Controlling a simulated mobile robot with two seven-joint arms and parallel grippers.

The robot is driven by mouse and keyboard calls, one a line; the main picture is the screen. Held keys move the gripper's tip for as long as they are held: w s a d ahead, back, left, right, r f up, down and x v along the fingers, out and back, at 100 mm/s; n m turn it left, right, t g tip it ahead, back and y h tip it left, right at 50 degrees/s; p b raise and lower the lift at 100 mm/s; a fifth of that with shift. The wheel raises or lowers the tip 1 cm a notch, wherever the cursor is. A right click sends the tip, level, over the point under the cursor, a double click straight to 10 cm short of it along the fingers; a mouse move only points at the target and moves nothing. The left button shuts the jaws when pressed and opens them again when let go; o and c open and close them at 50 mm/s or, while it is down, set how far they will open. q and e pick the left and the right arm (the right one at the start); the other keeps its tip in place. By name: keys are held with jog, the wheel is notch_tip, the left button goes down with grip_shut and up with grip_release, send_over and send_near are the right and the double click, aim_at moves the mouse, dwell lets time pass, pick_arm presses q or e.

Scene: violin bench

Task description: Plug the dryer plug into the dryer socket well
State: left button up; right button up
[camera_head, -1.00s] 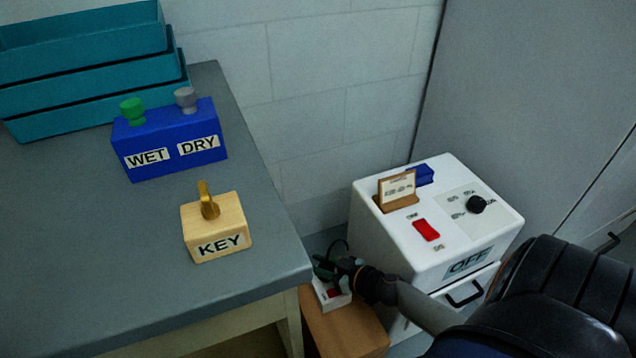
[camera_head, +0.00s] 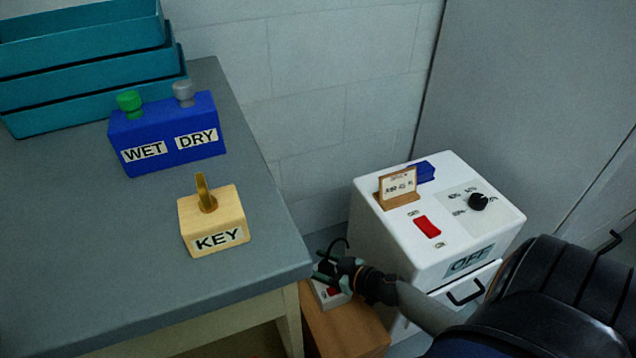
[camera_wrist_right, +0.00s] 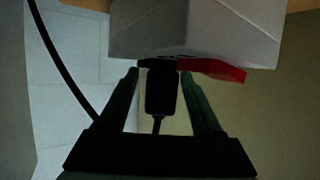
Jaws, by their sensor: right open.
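The dryer plug (camera_wrist_right: 162,90) is a dark plug with its cord leaving at the rear, seen in the right wrist view. Its front end meets the face of a white box (camera_wrist_right: 195,28), which has a red part on it. The socket well is hidden, so I cannot tell how deep the plug sits. My right gripper (camera_wrist_right: 165,85) is open, with one finger on each side of the plug and gaps between. In the head view my right gripper (camera_head: 328,268) is at the small white box (camera_head: 331,297), partly covering it. My left gripper is out of view.
The white box stands on a brown stand (camera_head: 345,330) between the grey bench (camera_head: 90,240) and the white dryer cabinet (camera_head: 385,240), which reads OFF. A black cable (camera_wrist_right: 62,65) curves past on the left. A KEY block (camera_head: 213,218) and a blue WET/DRY block (camera_head: 170,135) sit on the bench.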

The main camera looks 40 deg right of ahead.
aim_at(333, 269)
jog(key=shift+p+v, duration=0.55)
jog(key=shift+v, duration=3.2)
